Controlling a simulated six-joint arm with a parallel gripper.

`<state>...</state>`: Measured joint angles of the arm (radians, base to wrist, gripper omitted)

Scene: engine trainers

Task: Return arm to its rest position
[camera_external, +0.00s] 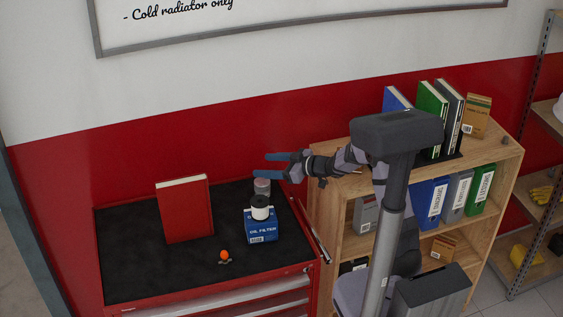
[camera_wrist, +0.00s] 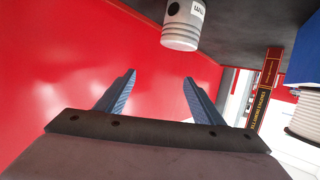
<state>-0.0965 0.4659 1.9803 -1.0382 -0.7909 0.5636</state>
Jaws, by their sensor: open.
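My gripper (camera_external: 268,163) is open and empty, raised over the right side of the red tool cabinet's dark top (camera_external: 135,255), its fingers pointing left. In the wrist view my gripper (camera_wrist: 160,85) shows two blue fingers spread apart with nothing between them. A grey piston (camera_external: 262,187) stands on the cabinet top below my gripper; the piston (camera_wrist: 184,25) also shows at the top of the wrist view, apart from the fingers.
A red book (camera_external: 185,208) stands upright on the cabinet. A blue oil filter box (camera_external: 261,228) has a white cylindrical part (camera_external: 260,207) on top. An orange-topped small item (camera_external: 224,255) lies in front. A wooden shelf (camera_external: 503,160) with several binders stands at the right.

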